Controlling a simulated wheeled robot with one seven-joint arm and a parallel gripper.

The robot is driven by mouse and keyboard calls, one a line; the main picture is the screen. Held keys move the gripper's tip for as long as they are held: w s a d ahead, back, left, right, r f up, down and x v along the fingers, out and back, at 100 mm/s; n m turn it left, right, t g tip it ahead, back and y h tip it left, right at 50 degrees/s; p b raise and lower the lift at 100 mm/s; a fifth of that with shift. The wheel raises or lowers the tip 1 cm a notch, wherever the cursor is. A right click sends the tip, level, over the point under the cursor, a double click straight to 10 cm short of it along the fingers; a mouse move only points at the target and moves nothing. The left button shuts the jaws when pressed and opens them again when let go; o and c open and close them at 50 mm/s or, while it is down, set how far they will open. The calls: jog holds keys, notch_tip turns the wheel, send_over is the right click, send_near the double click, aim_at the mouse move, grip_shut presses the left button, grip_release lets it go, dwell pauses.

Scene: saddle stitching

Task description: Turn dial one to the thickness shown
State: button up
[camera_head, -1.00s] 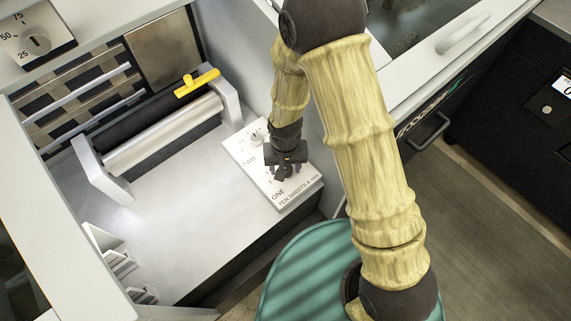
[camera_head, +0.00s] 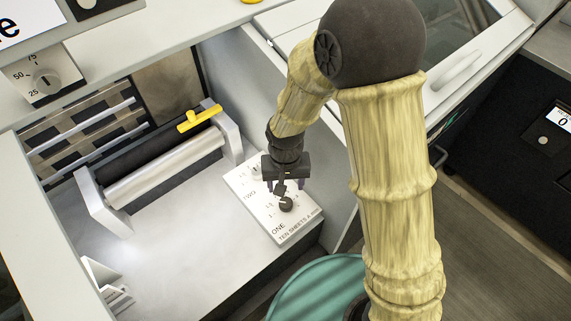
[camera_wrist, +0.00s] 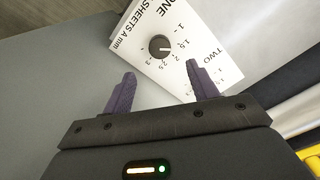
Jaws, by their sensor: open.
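Dial one (camera_wrist: 160,45) is a round black knob on a white panel (camera_wrist: 128,24), beside the printed word ONE. Its scale runs from 1 to 3 in half steps. A pale mark shows on the knob, but I cannot tell exactly which number it points to. In the head view the knob (camera_head: 286,204) sits just below my gripper (camera_head: 285,188). In the wrist view my gripper (camera_wrist: 160,74) is open and empty, with its purple fingers apart and the knob beyond and between their tips. It does not appear to touch the knob. The thickness to set is not legible.
The panel's TWO scale (camera_wrist: 206,58) lies beside dial one. A roller (camera_head: 165,165) with a yellow handle (camera_head: 200,117) stands left of the panel. Another dial (camera_head: 46,82) is at upper left. A partly cut-off screen (camera_head: 563,115) shows 0. A green round surface (camera_head: 318,290) is in front.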

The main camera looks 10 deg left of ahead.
notch_tip(320, 180, up, 8)
jog(key=shift+f+p, duration=0.15)
jog(key=shift+p, duration=0.15)
dwell(0.5)
